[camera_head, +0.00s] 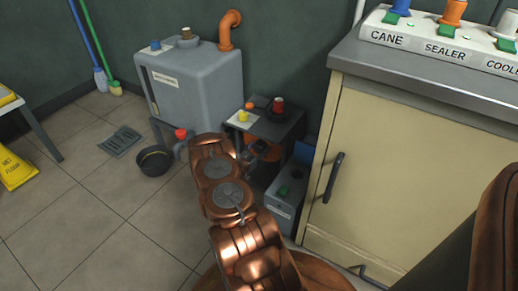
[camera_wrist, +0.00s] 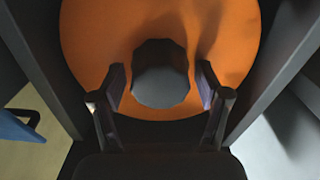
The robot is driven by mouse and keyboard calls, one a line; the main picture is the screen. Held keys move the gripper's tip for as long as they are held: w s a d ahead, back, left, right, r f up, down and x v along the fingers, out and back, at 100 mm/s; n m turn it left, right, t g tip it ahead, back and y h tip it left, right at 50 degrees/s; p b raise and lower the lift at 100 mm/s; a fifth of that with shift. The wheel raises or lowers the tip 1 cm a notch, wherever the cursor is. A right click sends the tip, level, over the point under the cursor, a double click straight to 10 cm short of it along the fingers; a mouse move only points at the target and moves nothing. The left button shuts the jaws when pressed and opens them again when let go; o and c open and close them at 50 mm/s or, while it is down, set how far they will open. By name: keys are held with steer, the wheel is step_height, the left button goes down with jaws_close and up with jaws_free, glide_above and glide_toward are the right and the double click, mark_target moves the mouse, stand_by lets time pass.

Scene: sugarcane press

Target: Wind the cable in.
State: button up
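An orange disc, seemingly a reel (camera_wrist: 90,50), fills the middle of the wrist view, with a dark many-sided knob (camera_wrist: 160,75) on its face. My gripper (camera_wrist: 161,84) is open, with one finger on each side of the knob and a gap on both sides. I cannot tell how deep the fingertips reach beside it. In the head view the orange disc (camera_head: 262,139) shows partly under a small dark stand (camera_head: 273,122), behind my gripper (camera_head: 256,152). I cannot make out any cable.
Dark side panels (camera_wrist: 272,70) flank the disc closely. A grey box with a green button (camera_head: 286,195) and a cream cabinet (camera_head: 400,165) stand right of my arm. A grey tank (camera_head: 200,85) and black bowl (camera_head: 154,160) stand left.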

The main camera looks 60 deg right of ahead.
jaws_close()
stand_by(0.4)
steer(key=shift+s+r+p, duration=0.1)
steer(key=shift+r+p, duration=0.05)
steer(key=shift+p, duration=0.5)
